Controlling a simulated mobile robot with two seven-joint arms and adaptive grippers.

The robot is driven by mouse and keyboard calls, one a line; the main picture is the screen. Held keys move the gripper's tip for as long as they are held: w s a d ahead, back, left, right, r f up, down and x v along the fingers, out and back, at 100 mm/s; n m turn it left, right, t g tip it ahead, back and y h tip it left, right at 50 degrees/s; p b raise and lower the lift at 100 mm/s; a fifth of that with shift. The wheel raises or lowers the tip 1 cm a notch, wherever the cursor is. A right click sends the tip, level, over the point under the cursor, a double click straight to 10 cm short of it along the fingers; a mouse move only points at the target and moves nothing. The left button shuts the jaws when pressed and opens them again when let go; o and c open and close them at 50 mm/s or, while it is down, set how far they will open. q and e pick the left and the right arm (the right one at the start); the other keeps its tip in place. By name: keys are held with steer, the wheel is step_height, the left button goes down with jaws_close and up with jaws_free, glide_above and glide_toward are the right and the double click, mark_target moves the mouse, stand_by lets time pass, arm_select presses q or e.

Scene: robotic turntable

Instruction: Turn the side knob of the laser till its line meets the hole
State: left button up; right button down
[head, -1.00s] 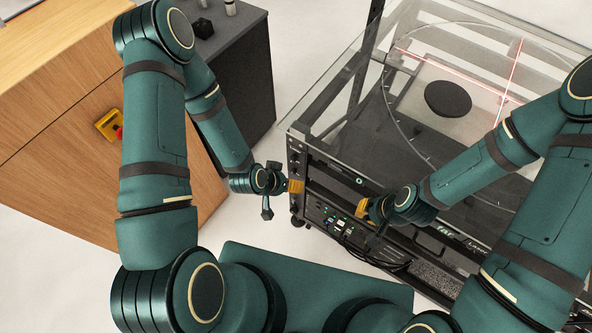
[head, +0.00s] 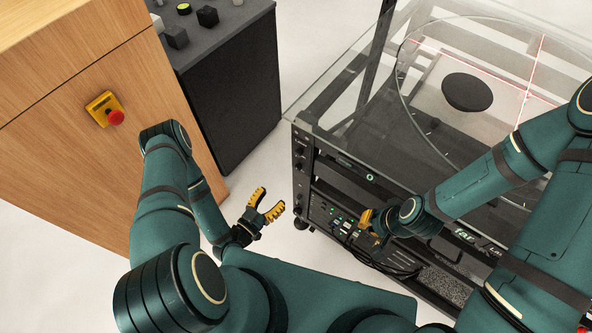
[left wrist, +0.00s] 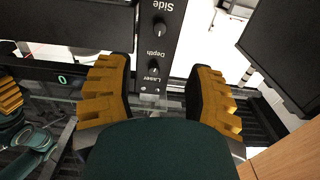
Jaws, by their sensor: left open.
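The glass turntable disc (head: 425,100) carries a dark round piece (head: 467,92). Two red laser lines (head: 536,62) cross to the right of that piece. I cannot make out the hole. Small knobs run down the rack's front left post (head: 299,160). In the left wrist view, the post has printed labels reading Side, Depth and Laser, with a knob (left wrist: 160,28) by Side and another (left wrist: 154,71) by Depth. My left gripper (head: 273,200) is open and empty, left of the post and apart from it. My right gripper (head: 368,222) is by the rack front; its jaws are unclear.
A wooden cabinet (head: 60,140) with a red button on a yellow box (head: 105,109) stands at left. A dark cabinet (head: 235,90) is behind it. Cables (head: 370,258) hang at the rack front. White floor lies between cabinets and rack.

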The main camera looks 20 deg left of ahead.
mark_target(296, 169)
arm_select(q)
steer(key=b+x, duration=0.2)
steer(key=x, duration=1.1)
steer(key=shift+c, duration=0.4)
jaws_close()
